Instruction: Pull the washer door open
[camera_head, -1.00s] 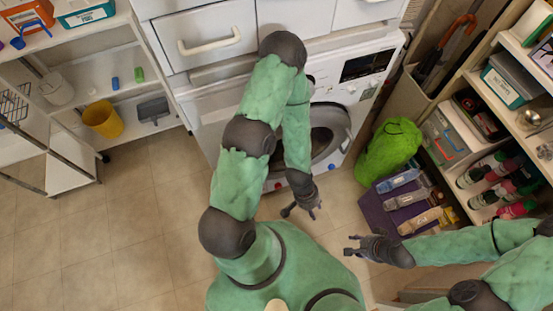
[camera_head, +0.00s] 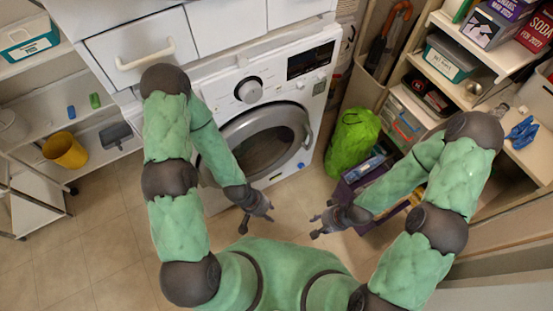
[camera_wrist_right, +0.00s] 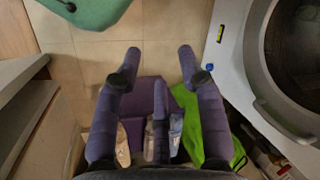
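The white washer (camera_head: 217,90) stands at the back centre of the head view, with a knob and a dark display on top of its front. Its round grey-rimmed door (camera_head: 265,140) appears shut; my left arm covers the door's left part. The door also shows at the right of the right wrist view (camera_wrist_right: 296,62). My left gripper (camera_head: 257,221) is open and empty, in front of the door's lower part and apart from it. My right gripper (camera_head: 316,225) is to the right of it, apart from the washer. The right wrist view shows its fingers (camera_wrist_right: 158,52) spread and empty.
A green bag (camera_head: 352,142) and a purple crate (camera_head: 345,192) stand on the floor right of the washer. Shelves with boxes (camera_head: 450,58) rise at the right. A white rack with a yellow bin (camera_head: 66,152) stands at the left. Floor (camera_head: 105,235) is clear at lower left.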

